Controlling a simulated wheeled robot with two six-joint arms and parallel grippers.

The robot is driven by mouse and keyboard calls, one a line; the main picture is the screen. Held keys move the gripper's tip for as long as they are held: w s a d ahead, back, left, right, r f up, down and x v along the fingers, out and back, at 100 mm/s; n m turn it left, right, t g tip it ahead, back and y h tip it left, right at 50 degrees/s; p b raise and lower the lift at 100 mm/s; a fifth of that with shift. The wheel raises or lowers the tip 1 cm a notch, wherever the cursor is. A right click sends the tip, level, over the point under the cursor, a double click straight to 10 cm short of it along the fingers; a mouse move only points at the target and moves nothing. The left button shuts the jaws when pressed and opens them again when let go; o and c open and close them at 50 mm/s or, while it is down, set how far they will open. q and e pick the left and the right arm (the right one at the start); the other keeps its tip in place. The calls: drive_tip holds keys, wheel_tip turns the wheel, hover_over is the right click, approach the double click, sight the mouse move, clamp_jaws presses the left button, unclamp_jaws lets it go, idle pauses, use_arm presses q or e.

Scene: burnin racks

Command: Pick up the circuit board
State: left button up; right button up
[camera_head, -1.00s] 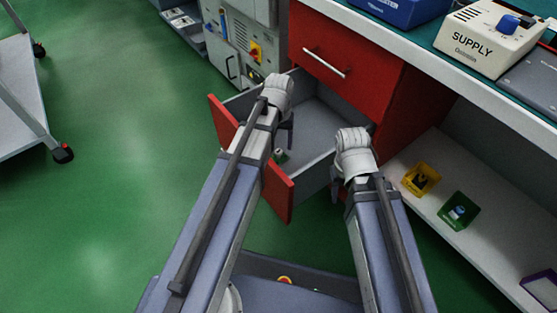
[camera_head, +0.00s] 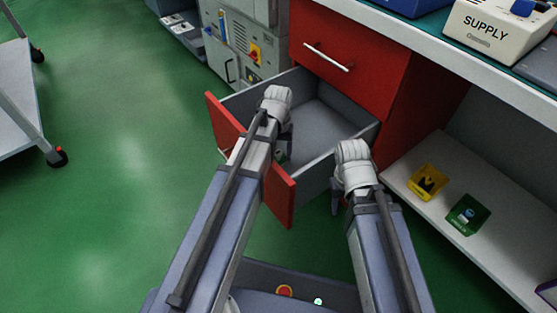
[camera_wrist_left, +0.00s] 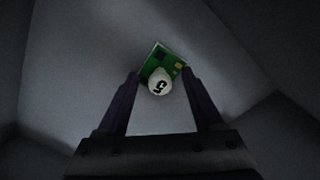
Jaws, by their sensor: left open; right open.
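The circuit board (camera_wrist_left: 172,57) is a small green board with a white round part marked with a dark character. It lies in the open grey drawer (camera_head: 325,115). In the left wrist view it sits between and just beyond the fingertips of my left gripper (camera_wrist_left: 160,80), which is open. In the head view the board (camera_head: 281,156) is mostly hidden by my left gripper (camera_head: 286,145), which reaches into the drawer. My right gripper (camera_head: 345,195) is open, to the right of the drawer, and its fingers are partly hidden by its own wrist.
The red drawer front (camera_head: 280,195) stands pulled out under the workbench. A white shelf (camera_head: 420,210) at right holds a yellow part (camera_head: 428,182) and a green part (camera_head: 467,214). A supply unit (camera_head: 492,30) sits on the bench. A trolley (camera_head: 22,100) stands at left on open green floor.

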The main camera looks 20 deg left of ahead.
sight(279, 152)
use_arm(q)
clamp_jaws()
idle(0.3)
idle(0.4)
wheel_tip(279, 152, up, 10)
drive_tip(key=p, duration=1)
